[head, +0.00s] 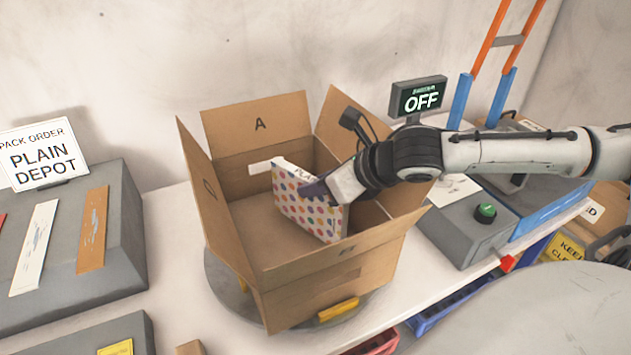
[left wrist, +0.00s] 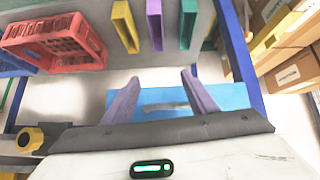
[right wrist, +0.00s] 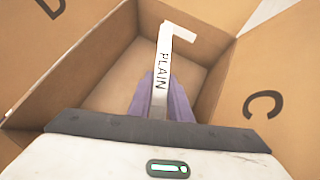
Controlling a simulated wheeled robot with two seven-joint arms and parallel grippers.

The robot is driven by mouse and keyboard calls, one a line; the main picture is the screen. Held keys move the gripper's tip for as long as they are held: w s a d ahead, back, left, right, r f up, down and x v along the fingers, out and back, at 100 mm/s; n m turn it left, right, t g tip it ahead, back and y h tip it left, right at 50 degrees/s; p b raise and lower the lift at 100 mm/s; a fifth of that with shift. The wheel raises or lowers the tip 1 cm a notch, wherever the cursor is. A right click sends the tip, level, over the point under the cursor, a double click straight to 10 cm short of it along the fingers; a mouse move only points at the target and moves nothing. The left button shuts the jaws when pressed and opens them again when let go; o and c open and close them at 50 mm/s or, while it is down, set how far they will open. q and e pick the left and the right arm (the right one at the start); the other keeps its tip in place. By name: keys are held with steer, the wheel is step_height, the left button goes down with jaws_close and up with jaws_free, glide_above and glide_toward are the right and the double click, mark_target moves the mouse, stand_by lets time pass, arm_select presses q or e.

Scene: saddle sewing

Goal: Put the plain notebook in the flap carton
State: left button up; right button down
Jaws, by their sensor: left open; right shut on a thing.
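The plain notebook (head: 302,203) has a white cover with coloured dots and "PLAIN" on its edge. The flap carton (head: 330,272) is brown cardboard with its flaps standing open. My right gripper (head: 325,190) is shut on the notebook and holds it upright inside the carton's opening. The right wrist view shows the notebook's spine (right wrist: 161,75) between the purple fingers (right wrist: 162,100), with the carton floor around it. Whether the notebook touches the floor cannot be told. My left gripper (left wrist: 155,95) is open and empty, away from the carton.
The carton stands on a round grey turntable (head: 222,285) on the white bench. A grey box with a green button (head: 486,212) and an "OFF" display (head: 418,97) stand to the right. A "PLAIN DEPOT" sign (head: 40,152) stands left. A red crate (left wrist: 45,40) is near the left gripper.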

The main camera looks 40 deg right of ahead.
steer(key=shift+f, duration=0.1)
steer(key=c, duration=1.6)
jaws_free()
steer(key=shift+c, duration=0.2)
steer(key=shift+r, duration=0.7)
steer(key=shift+s+d+r, duration=0.2)
steer(key=shift+s+r, duration=0.05)
steer(key=shift+s, duration=0.25)
steer(key=b+v, duration=0.4)
steer(key=v, duration=0.6)
steer(key=shift+s+r+b, duration=0.2)
steer(key=shift+s+b, duration=0.05)
steer(key=shift+b, duration=0.05)
